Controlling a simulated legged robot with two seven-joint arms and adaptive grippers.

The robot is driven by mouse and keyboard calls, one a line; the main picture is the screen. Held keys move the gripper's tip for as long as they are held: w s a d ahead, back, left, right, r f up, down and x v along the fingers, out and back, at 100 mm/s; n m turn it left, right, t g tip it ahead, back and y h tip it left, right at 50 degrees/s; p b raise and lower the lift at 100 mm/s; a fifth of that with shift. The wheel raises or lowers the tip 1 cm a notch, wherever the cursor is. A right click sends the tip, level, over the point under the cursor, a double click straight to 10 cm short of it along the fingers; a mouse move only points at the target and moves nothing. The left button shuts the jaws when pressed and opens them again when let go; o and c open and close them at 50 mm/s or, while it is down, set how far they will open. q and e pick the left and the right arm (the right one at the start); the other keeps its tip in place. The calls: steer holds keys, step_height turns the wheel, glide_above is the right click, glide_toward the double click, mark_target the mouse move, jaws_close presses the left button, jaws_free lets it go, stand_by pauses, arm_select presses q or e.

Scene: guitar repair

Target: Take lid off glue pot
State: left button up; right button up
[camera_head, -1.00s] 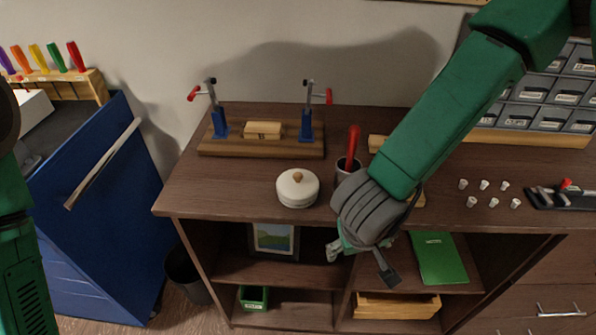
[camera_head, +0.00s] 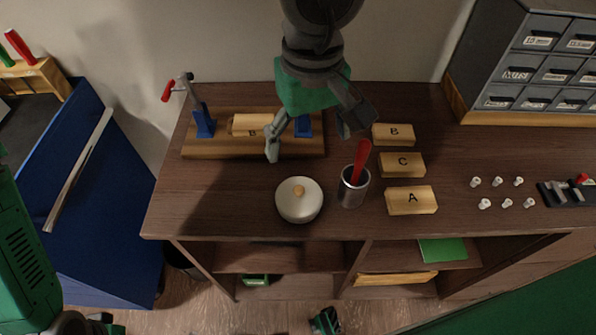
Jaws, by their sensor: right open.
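The glue pot (camera_head: 299,212) is a round, cream-white pot standing on the dark wooden bench top. My right gripper (camera_head: 312,138) hangs above the back of the bench, behind the pot in the picture. Its two fingers are spread wide with nothing between them, and it is apart from the lid. My left arm shows at the left edge, but I cannot make out its gripper.
A metal cup (camera_head: 352,193) with a red-handled tool stands close right of the pot. Wooden blocks A (camera_head: 411,200), C (camera_head: 401,165) and B (camera_head: 393,135) lie further right. A wooden clamp board (camera_head: 220,148) is behind. Bench left of the pot is clear.

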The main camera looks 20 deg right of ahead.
steer(key=b, duration=0.2)
glide_above(300, 190)
steer(key=f, duration=0.7)
steer(key=shift+a+f, duration=0.2)
steer(key=shift+a, duration=0.1)
steer(key=shift+f, duration=0.3)
steer(key=shift+d+f, duration=0.4)
steer(key=shift+d, duration=0.05)
steer(key=f+b, duration=0.1)
steer(key=f, duration=0.3)
steer(key=shift+w+f+b, duration=0.2)
steer(key=shift+f+b, duration=0.05)
steer(key=shift+b, duration=0.1)
steer(key=shift+a, duration=0.45)
steer(key=shift+c, duration=1.3)
steer(key=shift+r, duration=0.1)
steer(key=c, duration=0.6)
steer(key=shift+d, duration=0.1)
steer(key=c, duration=0.4)
steer(key=shift+s+d, duration=0.1)
steer(key=shift+d, duration=0.15)
steer(key=shift+c, duration=0.5)
arm_select(q)
steer(key=f, duration=0.4)
steer(key=shift+s+a, duration=0.25)
steer(key=shift+a, duration=0.15)
